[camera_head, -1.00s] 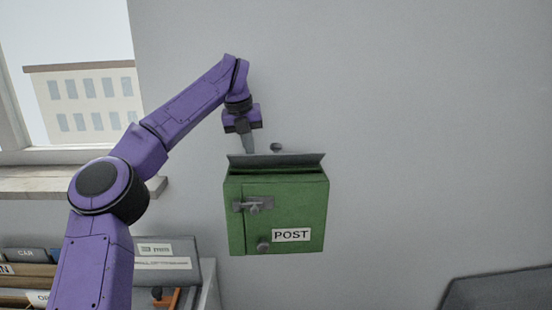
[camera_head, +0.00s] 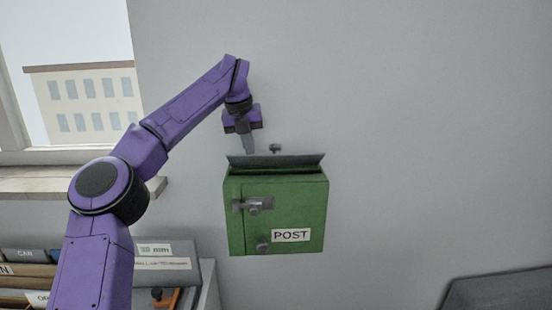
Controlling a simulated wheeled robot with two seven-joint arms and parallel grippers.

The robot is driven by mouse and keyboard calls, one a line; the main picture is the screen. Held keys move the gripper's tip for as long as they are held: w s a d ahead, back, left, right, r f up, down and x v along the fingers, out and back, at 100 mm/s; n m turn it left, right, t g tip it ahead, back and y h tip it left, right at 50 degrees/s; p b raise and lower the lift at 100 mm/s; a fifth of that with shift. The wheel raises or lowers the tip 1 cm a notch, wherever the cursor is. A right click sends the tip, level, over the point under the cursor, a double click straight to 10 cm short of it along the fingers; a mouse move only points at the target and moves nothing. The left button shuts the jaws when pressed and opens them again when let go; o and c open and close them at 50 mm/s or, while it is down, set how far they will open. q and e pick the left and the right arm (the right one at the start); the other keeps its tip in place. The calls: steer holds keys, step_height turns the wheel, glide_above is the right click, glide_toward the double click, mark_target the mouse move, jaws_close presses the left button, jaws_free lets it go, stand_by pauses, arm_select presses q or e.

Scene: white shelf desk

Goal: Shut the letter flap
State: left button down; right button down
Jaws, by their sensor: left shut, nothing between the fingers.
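The green post box (camera_head: 285,215) hangs on the grey wall in the middle of the view, with a white POST label on its front. Its grey letter flap (camera_head: 290,161) lies along the top; its front edge stands slightly proud of the box, with a narrow band below it. A small dark knob (camera_head: 275,149) shows just behind the flap's upper edge. My left gripper (camera_head: 249,147) points down, shut and empty, at the left part of the flap's upper edge. I cannot tell whether its tips touch the flap. My right gripper is not in view.
A latch (camera_head: 254,204) and a round knob (camera_head: 263,247) sit on the box front. A window sill (camera_head: 60,183) and file boxes (camera_head: 170,262) are at the left. The wall right of the box is clear. A dark grey object (camera_head: 503,293) is at the lower right.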

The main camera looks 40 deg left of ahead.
mark_target(249, 159)
arm_select(q)
steer(key=shift+f, duration=0.15)
steer(key=shift+f+b, duration=2.05)
steer(key=shift+f, duration=0.1)
steer(key=shift+r+p, duration=3.95)
steer(key=shift+r, duration=0.15)
